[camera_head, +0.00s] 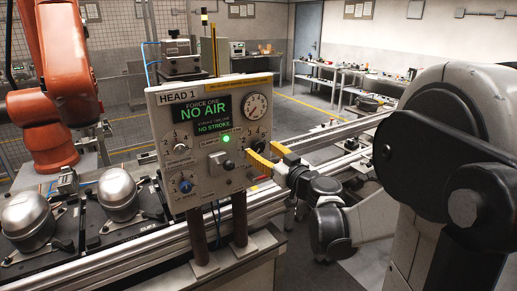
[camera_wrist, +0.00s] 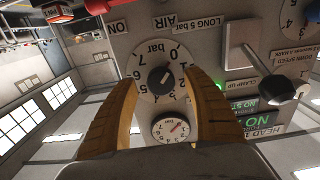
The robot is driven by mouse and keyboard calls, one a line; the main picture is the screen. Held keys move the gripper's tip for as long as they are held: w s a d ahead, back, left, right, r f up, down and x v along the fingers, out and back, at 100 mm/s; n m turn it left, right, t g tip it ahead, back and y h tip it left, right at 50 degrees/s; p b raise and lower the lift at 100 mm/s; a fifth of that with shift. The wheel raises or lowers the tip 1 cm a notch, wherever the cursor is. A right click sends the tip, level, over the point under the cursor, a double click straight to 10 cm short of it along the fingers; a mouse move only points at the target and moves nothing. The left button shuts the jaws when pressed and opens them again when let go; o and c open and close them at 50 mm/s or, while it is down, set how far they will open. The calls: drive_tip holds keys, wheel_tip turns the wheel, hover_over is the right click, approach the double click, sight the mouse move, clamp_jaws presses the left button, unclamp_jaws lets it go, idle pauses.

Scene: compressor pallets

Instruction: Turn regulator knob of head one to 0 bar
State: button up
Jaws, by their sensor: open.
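The HEAD 1 panel (camera_head: 158,125) stands upright in the middle of the head view. Its regulator knob (camera_wrist: 163,79) is black on a round white bar dial (camera_wrist: 142,86). In the head view the fingers partly hide this dial.
A pressure gauge (camera_head: 257,107) sits above the dial. The display (camera_head: 203,112) reads NO AIR and NO STROKE. A green lamp (camera_head: 226,139), a lever switch (camera_head: 228,165) and another knob (camera_head: 185,186) are close by. Compressors (camera_head: 118,190) lie left; an orange robot arm (camera_head: 58,90) stands behind them.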

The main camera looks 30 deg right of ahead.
drive_tip(key=s, duration=0.9)
drive_tip(key=shift+s+d, duration=0.15)
drive_tip(key=shift+s, duration=0.1)
drive_tip(key=s+a+f+n+g+y, duration=0.1)
drive_tip(key=s+a+f+g+y, duration=0.15)
drive_tip(key=a, duration=0.65)
drive_tip(key=s+a+f+g+y, duration=0.15)
drive_tip(key=a+f+g, duration=0.25)
drive_tip(key=a, duration=0.4)
drive_tip(key=s+a+f+m+g+h, duration=0.1)
drive_tip(key=s+f+g+h, duration=0.3)
drive_tip(key=s, duration=0.7)
drive_tip(key=shift+a+f+m, duration=0.15)
drive_tip(key=shift+a+m, duration=0.15)
drive_tip(key=shift+a, duration=0.05)
